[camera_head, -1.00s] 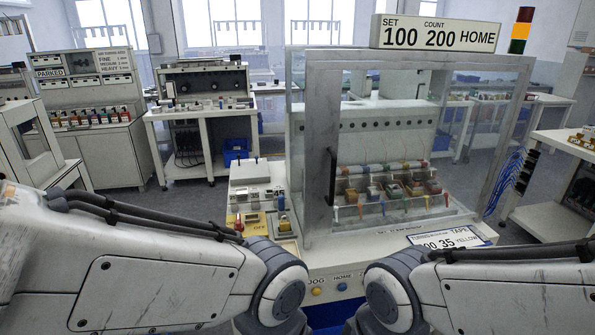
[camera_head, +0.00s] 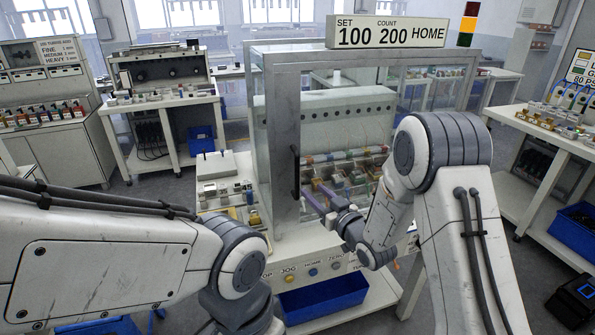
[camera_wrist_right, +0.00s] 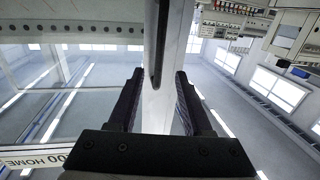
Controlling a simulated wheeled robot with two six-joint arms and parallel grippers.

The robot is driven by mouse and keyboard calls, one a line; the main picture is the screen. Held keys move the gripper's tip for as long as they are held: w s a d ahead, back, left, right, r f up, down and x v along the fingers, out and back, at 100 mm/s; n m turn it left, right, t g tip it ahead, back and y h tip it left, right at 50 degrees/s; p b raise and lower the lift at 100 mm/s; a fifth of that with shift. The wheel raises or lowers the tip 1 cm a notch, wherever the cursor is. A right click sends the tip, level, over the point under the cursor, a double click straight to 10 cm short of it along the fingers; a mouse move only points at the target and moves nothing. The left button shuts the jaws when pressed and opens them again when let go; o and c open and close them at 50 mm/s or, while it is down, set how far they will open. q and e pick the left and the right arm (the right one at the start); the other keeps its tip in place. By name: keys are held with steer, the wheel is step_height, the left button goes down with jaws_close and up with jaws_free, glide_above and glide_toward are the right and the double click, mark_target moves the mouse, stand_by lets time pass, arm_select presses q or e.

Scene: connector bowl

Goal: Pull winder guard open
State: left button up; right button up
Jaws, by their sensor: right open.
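The winder guard (camera_head: 283,140) is a clear-panelled door with a grey metal frame on the front of the winder. It appears shut. Its black upright handle (camera_head: 295,172) is on the left frame post. My right gripper (camera_head: 319,194) is open and empty, just right of the handle in the head view, with its fingers pointing towards it. In the right wrist view the dark handle (camera_wrist_right: 158,45) lies ahead, in line with the gap between the open fingers (camera_wrist_right: 158,78), against the pale frame post (camera_wrist_right: 157,110). My left arm shows at lower left, but its gripper is out of view.
Behind the guard are several coloured bobbins. A side shelf with small parts (camera_head: 228,192) adjoins the winder's left. Front buttons (camera_head: 313,272) and a blue bin (camera_head: 323,298) lie below. A sign box (camera_head: 390,35) tops the machine. A bench (camera_head: 560,140) stands right.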

mark_target(298, 175)
steer(key=p+x, duration=0.1)
steer(key=x, duration=0.3)
steer(key=p+x, duration=0.2)
steer(key=x, duration=0.2)
steer(key=shift+w+a+r, duration=0.15)
steer(key=shift+w+r, duration=0.05)
steer(key=shift+w, duration=0.1)
steer(key=shift+p+x, duration=0.3)
steer(key=shift+x, duration=0.55)
jaws_close()
stand_by(0.4)
